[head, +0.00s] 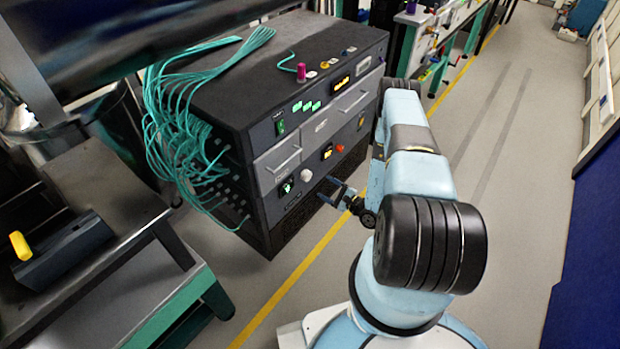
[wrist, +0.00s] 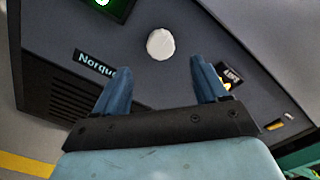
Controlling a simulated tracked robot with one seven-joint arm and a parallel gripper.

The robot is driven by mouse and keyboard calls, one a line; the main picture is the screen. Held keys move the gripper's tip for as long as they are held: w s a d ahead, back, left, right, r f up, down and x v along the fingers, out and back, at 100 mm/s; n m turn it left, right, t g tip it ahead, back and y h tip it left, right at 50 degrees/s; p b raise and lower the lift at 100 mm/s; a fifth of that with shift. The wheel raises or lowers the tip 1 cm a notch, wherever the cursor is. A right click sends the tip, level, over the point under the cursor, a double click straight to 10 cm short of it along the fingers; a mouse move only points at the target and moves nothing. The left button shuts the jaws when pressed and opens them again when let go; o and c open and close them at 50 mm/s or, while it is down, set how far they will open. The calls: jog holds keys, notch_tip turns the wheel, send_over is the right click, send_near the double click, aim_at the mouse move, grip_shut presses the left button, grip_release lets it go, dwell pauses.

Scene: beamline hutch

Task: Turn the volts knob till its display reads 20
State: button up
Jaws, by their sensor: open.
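A round white knob (head: 306,174) sits low on the front of a dark instrument rack. In the wrist view the knob (wrist: 160,44) lies ahead of my gripper (wrist: 161,68), roughly centred between the fingertips. My gripper (head: 328,189) is open and empty, in front of the panel and a little right of the knob in the head view. The fingers look apart from the knob. A small lit display (head: 286,187) is left of the knob; part of a green-lit display (wrist: 113,6) shows in the wrist view. I cannot read its value or any volts label.
A dark bench (head: 85,200) stands at left. Open floor (head: 500,110) lies to the right.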

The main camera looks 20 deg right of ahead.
aim_at(309, 177)
jog(key=x, duration=0.9)
jog(key=shift+w+a, duration=0.2)
jog(key=c, duration=1.1)
